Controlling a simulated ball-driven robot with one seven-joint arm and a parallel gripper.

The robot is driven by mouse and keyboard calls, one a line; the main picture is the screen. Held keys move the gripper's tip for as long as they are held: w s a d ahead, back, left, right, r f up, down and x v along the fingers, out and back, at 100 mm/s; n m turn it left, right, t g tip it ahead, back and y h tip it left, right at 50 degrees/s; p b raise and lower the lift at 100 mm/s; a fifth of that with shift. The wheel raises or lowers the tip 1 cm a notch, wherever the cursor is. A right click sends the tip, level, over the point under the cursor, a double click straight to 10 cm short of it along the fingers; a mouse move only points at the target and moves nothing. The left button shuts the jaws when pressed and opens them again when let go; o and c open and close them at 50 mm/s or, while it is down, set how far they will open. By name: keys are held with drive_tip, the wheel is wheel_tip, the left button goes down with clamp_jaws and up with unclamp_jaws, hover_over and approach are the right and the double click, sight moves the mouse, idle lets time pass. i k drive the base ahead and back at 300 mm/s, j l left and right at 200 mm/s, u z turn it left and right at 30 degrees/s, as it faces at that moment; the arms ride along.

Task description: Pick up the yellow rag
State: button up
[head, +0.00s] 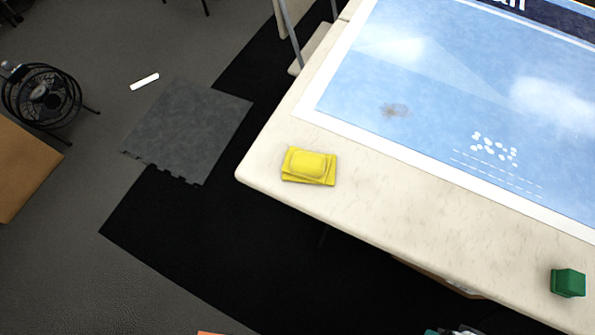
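The yellow rag (308,166) lies folded on the cream table (268,160), close to the table's left corner. It looks like a stack of folded layers with a smaller raised pad on top. Nothing covers it or touches it from above. My gripper is not clearly in view.
A blue printed sheet (440,85) with a dark smudge covers much of the table. A green block (568,282) stands near the table's front edge at right. A grey mat (188,130), a black fan (42,97) and a brown board (22,168) are at left.

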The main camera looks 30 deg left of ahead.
sight(300, 165)
drive_tip(key=i+u, duration=0.2)
drive_tip(key=u, duration=0.25)
drive_tip(key=i+l+u, duration=0.1)
drive_tip(key=u, duration=0.35)
drive_tip(key=i, duration=0.05)
